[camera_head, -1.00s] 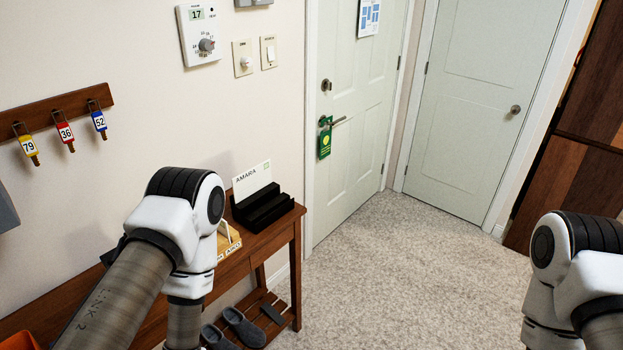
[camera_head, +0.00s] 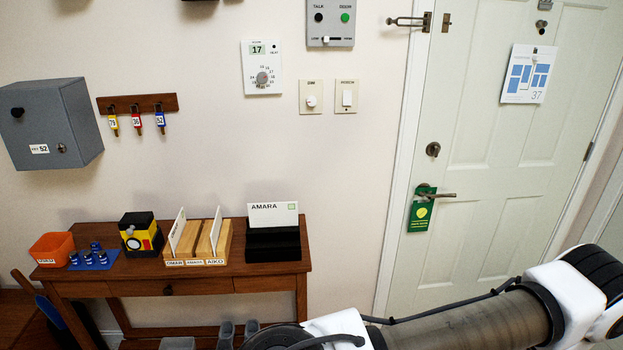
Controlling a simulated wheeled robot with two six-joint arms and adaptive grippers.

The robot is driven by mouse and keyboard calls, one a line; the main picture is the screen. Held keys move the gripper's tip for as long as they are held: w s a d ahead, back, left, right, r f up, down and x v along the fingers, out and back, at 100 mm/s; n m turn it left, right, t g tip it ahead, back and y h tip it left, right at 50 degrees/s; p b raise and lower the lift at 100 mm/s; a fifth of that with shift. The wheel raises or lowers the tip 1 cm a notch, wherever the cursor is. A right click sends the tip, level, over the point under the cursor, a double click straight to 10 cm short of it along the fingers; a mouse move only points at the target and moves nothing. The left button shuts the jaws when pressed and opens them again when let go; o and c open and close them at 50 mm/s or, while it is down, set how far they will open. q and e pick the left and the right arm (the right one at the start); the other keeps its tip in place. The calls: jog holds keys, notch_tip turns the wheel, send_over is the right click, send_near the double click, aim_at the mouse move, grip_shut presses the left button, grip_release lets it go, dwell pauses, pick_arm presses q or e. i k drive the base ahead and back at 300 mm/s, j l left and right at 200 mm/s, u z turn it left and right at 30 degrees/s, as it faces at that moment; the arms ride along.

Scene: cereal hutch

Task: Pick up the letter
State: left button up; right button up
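The letter (camera_head: 273,214) is a white envelope marked AMARA with a small green stamp. It stands upright in a black holder (camera_head: 273,244) at the right end of a wooden side table; its lower part is hidden by the holder. A wooden sorter (camera_head: 194,262) with name labels stands just left of it, with white upright dividers or cards. My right arm reaches in from the right along the bottom, in front of the table, but its fingers do not show. My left gripper is not in view. Nothing of mine touches the letter.
On the table (camera_head: 232,285) are an orange bin (camera_head: 52,249), several blue items on a blue mat (camera_head: 93,259) and a yellow-and-black box (camera_head: 140,235). A grey key cabinet (camera_head: 50,125) juts from the wall at left. A door (camera_head: 480,200) is at right.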

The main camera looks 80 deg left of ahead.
aim_at(275, 214)
jog(key=i+u, duration=0.75)
jog(key=u, duration=0.2)
jog(key=i+l+u, duration=0.2)
jog(key=i+u, duration=0.25)
jog(key=k, duration=0.1)
